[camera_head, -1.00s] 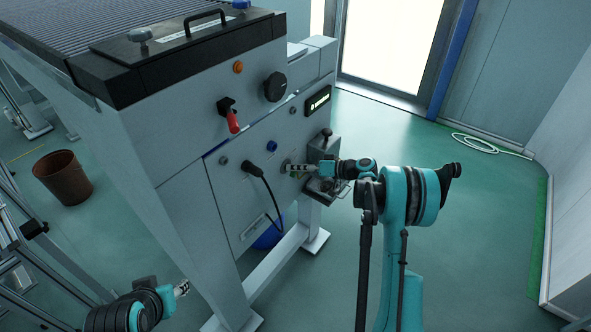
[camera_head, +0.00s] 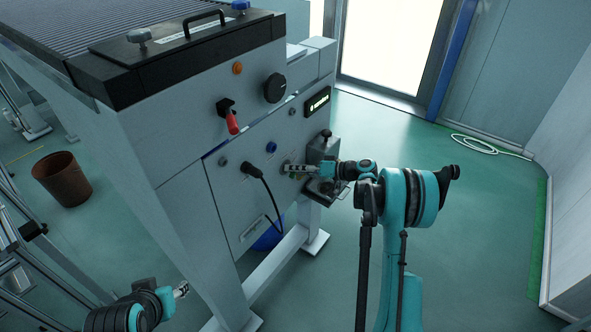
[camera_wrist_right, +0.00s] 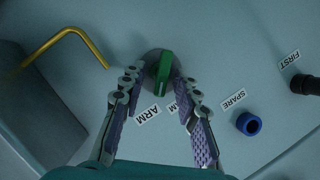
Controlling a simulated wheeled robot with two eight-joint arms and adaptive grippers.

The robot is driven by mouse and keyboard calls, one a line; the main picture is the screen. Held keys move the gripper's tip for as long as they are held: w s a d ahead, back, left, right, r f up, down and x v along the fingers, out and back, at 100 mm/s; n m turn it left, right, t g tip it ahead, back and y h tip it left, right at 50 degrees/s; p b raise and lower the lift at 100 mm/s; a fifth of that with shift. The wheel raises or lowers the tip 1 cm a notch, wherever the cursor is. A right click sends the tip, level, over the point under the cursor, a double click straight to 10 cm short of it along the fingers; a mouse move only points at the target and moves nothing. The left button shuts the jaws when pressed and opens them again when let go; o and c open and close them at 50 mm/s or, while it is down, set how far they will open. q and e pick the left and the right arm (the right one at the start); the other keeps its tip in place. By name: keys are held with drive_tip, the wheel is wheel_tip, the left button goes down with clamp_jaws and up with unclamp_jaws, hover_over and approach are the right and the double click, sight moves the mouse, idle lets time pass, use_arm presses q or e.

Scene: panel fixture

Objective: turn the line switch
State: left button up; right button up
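In the right wrist view a green knob (camera_wrist_right: 164,70) on a round grey base stands on the pale panel. My right gripper (camera_wrist_right: 162,84) is open, with one finger on each side of the knob; I cannot tell whether either finger touches it. In the head view my right gripper (camera_head: 290,168) is at the panel's lower right and hides the knob. My left gripper (camera_head: 181,289) is low at the left, away from the panel; its opening is unclear.
A bent yellow rod (camera_wrist_right: 66,42) and a blue round part (camera_wrist_right: 248,124) flank the knob. The panel also bears a red-handled switch (camera_head: 232,122), a black dial (camera_head: 275,87) and a black cable (camera_head: 267,195). Open floor lies to the right.

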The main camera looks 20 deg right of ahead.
drive_tip(key=shift+d, duration=0.1)
drive_tip(key=v, duration=1.1)
drive_tip(key=shift+s+d, duration=0.25)
drive_tip(key=shift+d, duration=0.05)
drive_tip(key=shift+r, duration=0.1)
drive_tip(key=s+a+r+m+g+h, duration=0.2)
drive_tip(key=s+a+r+h, duration=0.4)
drive_tip(key=s+a, duration=0.5)
drive_tip(key=s+a+f+h, duration=0.1)
drive_tip(key=s+h, duration=0.5)
drive_tip(key=s, duration=1.4)
drive_tip(key=shift+a+n+t, duration=0.3)
drive_tip(key=shift+a, duration=0.15)
